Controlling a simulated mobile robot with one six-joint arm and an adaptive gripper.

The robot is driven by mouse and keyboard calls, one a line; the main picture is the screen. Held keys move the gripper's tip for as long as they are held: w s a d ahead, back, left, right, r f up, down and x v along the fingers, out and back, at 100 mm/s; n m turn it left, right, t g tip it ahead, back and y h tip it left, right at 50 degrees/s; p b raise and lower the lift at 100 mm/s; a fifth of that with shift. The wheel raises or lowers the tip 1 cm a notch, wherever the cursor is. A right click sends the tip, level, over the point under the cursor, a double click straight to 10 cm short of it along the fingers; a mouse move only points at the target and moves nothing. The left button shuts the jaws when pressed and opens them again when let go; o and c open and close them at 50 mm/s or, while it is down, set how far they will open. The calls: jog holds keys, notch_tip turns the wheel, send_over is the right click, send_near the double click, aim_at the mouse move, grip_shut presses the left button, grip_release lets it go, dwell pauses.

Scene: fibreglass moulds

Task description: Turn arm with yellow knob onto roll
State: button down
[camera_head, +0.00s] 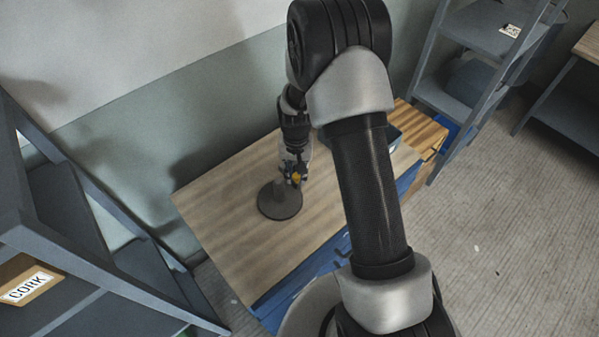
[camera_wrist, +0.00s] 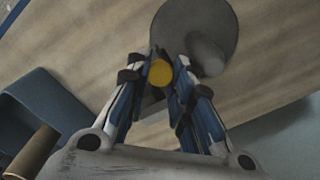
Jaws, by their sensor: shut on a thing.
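The yellow knob (camera_wrist: 160,73) sits between my gripper's (camera_wrist: 159,80) two blue-tipped fingers in the wrist view. My gripper is shut on it. The knob also shows as a small yellow spot in the head view (camera_head: 296,177), at my gripper (camera_head: 294,173). A dark round base (camera_head: 280,203) stands on the wooden table top, just below my gripper; it shows in the wrist view too (camera_wrist: 222,20). A grey rounded upright (camera_wrist: 207,54) rises from the base. The arm that bears the knob is mostly hidden by my fingers. I cannot make out a roll on the base.
The wooden table top (camera_head: 225,190) is largely bare around the base. A dark blue bin (camera_wrist: 42,108) with a brown cylinder (camera_wrist: 34,154) stands at the left in the wrist view. Grey shelves stand at the left (camera_head: 110,270) and at the back right (camera_head: 480,60).

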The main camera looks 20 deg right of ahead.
jog(key=shift+w, duration=0.1)
dwell(0.3)
jog(key=c, duration=1.4)
grip_release()
jog(key=shift+a, duration=0.1)
jog(key=shift+o, duration=0.2)
